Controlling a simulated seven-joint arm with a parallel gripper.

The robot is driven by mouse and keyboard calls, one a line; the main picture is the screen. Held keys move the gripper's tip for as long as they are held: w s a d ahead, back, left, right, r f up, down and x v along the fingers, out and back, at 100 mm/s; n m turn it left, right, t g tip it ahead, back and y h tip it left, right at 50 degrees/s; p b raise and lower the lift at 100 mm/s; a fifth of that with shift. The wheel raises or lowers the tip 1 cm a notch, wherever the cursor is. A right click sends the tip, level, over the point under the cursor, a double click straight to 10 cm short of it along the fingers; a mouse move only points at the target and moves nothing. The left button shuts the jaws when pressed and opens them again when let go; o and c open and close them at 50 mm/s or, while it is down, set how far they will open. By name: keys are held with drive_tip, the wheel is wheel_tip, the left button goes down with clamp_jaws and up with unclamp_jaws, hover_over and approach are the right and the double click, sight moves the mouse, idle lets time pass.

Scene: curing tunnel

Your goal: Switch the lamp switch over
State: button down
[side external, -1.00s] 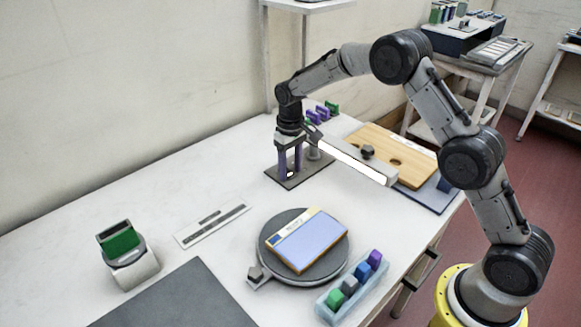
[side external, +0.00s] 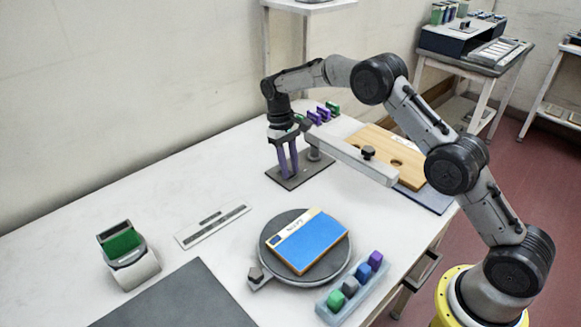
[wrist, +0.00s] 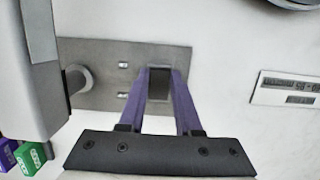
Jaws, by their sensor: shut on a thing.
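The lamp is a long grey bar (side external: 350,160) on a post, its underside dark and unlit. Its grey base plate (side external: 302,181) lies flat on the table and also shows in the wrist view (wrist: 100,60). The lamp switch (wrist: 160,86) is a small dark piece on that plate, between my purple fingers. My gripper (side external: 288,175) points down over the plate and is shut on the switch. It shows from above in the wrist view (wrist: 160,72). The fingers hide most of the switch in the side view.
A turntable (side external: 270,228) carries a blue-topped box (side external: 312,240). A tray of coloured blocks (side external: 328,312), a holder with a green insert (side external: 135,268) and a wooden board (side external: 380,143) stand around. Small blocks (side external: 318,116) sit behind the lamp. The table's left middle is clear.

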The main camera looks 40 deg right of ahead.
drive_tip(key=shift+w+r, duration=0.1)
idle(0.3)
drive_tip(key=c, duration=0.6)
unclamp_jaws()
drive_tip(key=v, duration=1.2)
drive_tip(key=shift+w, duration=0.15)
